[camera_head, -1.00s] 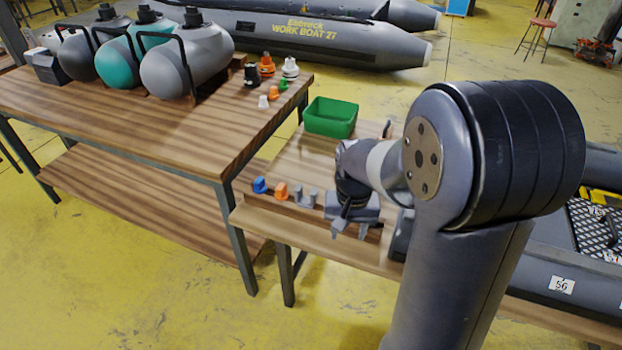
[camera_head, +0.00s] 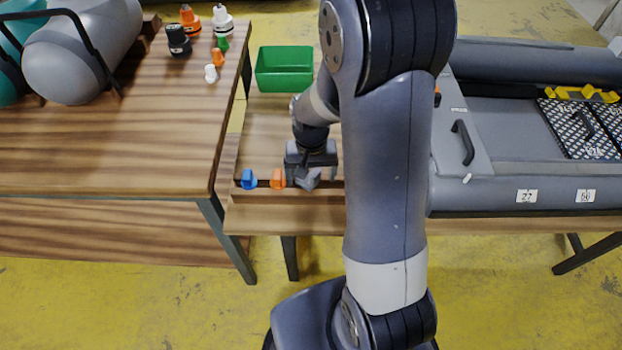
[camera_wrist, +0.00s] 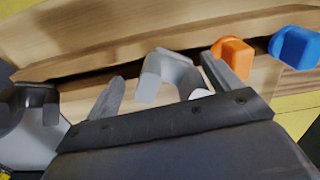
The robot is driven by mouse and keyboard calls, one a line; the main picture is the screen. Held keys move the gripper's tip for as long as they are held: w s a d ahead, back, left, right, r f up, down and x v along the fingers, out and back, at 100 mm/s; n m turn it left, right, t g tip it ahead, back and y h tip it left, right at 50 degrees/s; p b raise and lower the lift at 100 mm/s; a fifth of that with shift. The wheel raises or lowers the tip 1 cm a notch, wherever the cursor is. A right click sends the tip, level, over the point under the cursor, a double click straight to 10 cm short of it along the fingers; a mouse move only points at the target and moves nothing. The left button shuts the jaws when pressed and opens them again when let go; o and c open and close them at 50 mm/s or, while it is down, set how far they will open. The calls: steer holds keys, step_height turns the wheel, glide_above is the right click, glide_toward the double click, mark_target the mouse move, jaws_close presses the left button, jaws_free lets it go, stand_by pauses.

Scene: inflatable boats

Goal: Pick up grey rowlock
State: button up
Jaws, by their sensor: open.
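The grey rowlock (camera_wrist: 172,72) shows in the wrist view as a U-shaped piece at the slot of the wooden rack, between my two fingers. My gripper (camera_wrist: 162,70) is open, with one finger on each side of the rowlock; I cannot tell whether either touches it. In the head view my gripper (camera_head: 310,168) points down at the row of rowlocks and largely hides the grey one. An orange rowlock (camera_wrist: 232,50) sits close beside the right finger. A blue rowlock (camera_wrist: 295,47) is farther right.
In the head view a green bin (camera_head: 285,70) stands behind the rack on the low wooden bench (camera_head: 260,130). A higher table (camera_head: 130,140) with tanks and several small valves is at left. A grey boat (camera_head: 490,185) lies right of my arm.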

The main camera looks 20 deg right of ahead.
steer(key=shift+f, duration=0.75)
steer(key=shift+c, duration=0.5)
steer(key=c, duration=1)
step_height(320, 180, up, 11)
steer(key=p, duration=0.2)
steer(key=shift+r+p, duration=0.15)
steer(key=shift+p, duration=0.25)
